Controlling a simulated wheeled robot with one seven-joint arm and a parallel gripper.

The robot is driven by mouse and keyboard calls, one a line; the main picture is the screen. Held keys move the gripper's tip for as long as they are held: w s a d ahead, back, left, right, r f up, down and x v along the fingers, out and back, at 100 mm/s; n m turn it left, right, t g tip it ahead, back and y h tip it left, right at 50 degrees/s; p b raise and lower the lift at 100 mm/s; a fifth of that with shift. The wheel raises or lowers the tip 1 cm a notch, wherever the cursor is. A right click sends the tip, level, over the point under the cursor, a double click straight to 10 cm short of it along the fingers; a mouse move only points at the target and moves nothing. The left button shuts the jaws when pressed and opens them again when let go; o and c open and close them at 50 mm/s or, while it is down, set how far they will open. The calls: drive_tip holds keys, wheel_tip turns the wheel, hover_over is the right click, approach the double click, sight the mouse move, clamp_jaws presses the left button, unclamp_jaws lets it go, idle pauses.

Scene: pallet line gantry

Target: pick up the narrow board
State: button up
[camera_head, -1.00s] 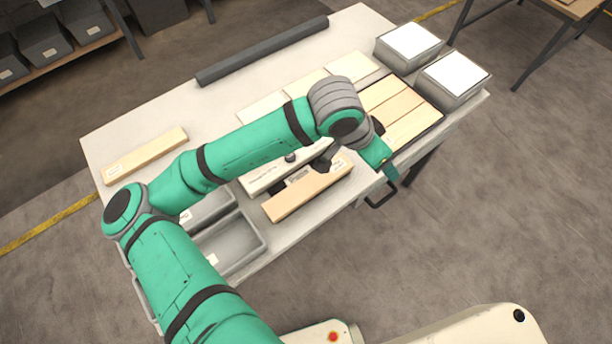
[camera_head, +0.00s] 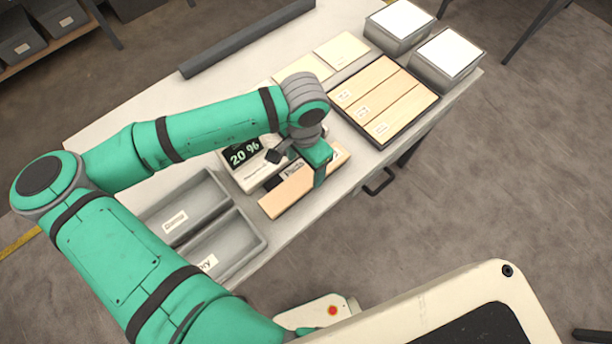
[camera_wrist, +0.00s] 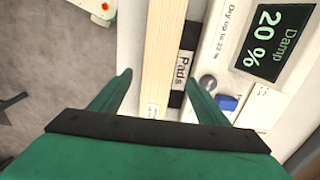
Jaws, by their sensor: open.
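A pale wooden board (camera_head: 292,193) lies along the front of the table beside a dark strip marked Pads (camera_head: 292,170). In the wrist view the board (camera_wrist: 163,50) runs lengthwise between the fingers, with a small label on its near part. My gripper (camera_head: 316,166) is over the board's right half in the head view. Its two green fingers are apart, one to each side of the board, in the wrist view (camera_wrist: 158,82). Nothing is clamped between them. I cannot tell how far the fingertips are above the table. The gripper hides part of the board.
A meter reading 20 % (camera_head: 243,154) stands close behind the board; a round knob and blue piece show there in the wrist view. A dark tray (camera_head: 391,137) with three boards is right. Two grey bins (camera_head: 250,238) are left. A dark bar (camera_head: 250,38) lies at the back.

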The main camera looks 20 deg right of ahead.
sight(306, 177)
drive_tip(key=shift+s+d+f, duration=0.1)
drive_tip(key=shift+d+f, duration=0.05)
drive_tip(key=shift+f, duration=2.45)
drive_tip(key=c, duration=1.3)
